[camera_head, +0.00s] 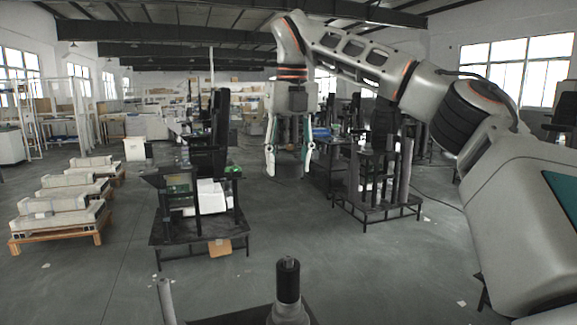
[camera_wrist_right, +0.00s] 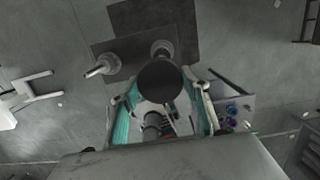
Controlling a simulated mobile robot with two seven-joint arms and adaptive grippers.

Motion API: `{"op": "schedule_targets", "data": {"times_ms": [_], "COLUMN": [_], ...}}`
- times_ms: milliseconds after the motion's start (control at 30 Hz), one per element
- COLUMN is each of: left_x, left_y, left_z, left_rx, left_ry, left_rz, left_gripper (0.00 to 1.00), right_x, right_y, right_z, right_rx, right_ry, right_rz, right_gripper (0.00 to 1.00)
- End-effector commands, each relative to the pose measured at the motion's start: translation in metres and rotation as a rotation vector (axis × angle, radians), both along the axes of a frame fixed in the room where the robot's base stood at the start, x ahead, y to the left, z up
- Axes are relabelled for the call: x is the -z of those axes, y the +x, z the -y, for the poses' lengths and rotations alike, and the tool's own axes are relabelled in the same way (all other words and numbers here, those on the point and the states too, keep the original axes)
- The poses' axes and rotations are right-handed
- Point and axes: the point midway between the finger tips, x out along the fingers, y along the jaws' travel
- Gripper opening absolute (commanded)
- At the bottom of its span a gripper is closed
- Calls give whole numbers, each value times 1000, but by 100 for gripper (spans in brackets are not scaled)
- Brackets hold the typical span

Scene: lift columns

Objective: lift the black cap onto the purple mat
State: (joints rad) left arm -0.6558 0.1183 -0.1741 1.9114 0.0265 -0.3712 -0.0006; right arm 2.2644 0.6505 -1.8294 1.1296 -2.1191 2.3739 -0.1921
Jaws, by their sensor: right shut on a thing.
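My right gripper (camera_head: 289,165) is in the middle of the head view, at the end of the arm that comes in from the right. Its two green-edged fingers are shut on the black cap (camera_wrist_right: 160,82), which shows as a dark round shape between the fingers in the right wrist view. In the head view the dark body between the fingertips is small and partly covered. The cap is held in the air, apart from the floor. I cannot make out a purple mat in either view. My left gripper does not show.
A black cylinder on a grey base (camera_head: 288,280) stands at the bottom of the head view. A dark stand with a white box (camera_head: 205,196) is at left centre, another dark stand (camera_head: 376,207) at right. Pallets (camera_head: 60,222) lie at far left. Open floor lies between the stands.

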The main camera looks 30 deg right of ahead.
Motion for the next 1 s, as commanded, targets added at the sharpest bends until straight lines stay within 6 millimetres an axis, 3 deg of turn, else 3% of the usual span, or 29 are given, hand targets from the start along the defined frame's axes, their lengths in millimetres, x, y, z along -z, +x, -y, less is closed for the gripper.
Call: {"op": "schedule_targets", "data": {"times_ms": [633, 1000], "left_x": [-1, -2], "left_y": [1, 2], "left_z": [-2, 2], "left_rx": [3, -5], "left_ry": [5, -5], "left_rz": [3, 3], "left_gripper": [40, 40], "right_x": [-29, -33], "right_y": [0, 0], "right_z": [0, 0], "right_rx": [1, 0], "right_ry": [0, 0], "right_rz": [2, 1], "right_gripper": [20, 20]}}
